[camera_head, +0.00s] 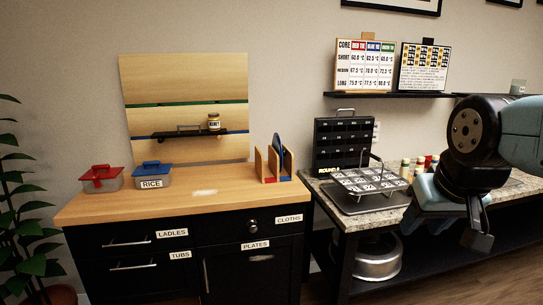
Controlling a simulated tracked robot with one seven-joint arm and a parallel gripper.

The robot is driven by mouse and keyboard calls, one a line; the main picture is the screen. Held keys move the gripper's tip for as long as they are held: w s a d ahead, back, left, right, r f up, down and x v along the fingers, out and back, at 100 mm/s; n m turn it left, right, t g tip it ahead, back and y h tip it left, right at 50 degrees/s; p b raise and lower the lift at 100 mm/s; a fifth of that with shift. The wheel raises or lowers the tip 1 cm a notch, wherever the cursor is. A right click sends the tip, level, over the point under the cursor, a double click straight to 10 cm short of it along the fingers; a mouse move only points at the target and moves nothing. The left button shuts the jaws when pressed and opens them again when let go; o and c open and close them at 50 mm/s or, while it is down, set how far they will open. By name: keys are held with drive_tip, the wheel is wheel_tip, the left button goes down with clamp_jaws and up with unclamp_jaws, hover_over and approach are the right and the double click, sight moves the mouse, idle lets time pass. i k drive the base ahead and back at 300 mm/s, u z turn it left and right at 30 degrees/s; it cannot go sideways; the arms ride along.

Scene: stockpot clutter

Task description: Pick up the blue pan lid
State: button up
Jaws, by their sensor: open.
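A blue round-edged thing (278,146), which looks like the pan lid, stands upright in a small wooden rack (261,165) at the right end of the wooden counter. Only its upper edge shows clearly; the rack panels hide the rest. A separate blue lid (151,164) sits on the container labelled RICE, farther left. My gripper (479,238) is at the right, in front of the granite table and well away from the rack. It is open and looks empty, though its fingers show only partly.
The wooden counter (105,204) also holds a red-lidded container (101,180). A wire rack of labelled cards (368,181) and several small bottles (419,165) occupy the granite table. A metal pot (376,260) stands below. A dark shelf (190,134) is above the counter; a plant (35,235) is at left.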

sight(276, 144)
drive_tip(key=u, duration=0.1)
drive_tip(key=i, duration=1)
drive_tip(key=z, duration=0.1)
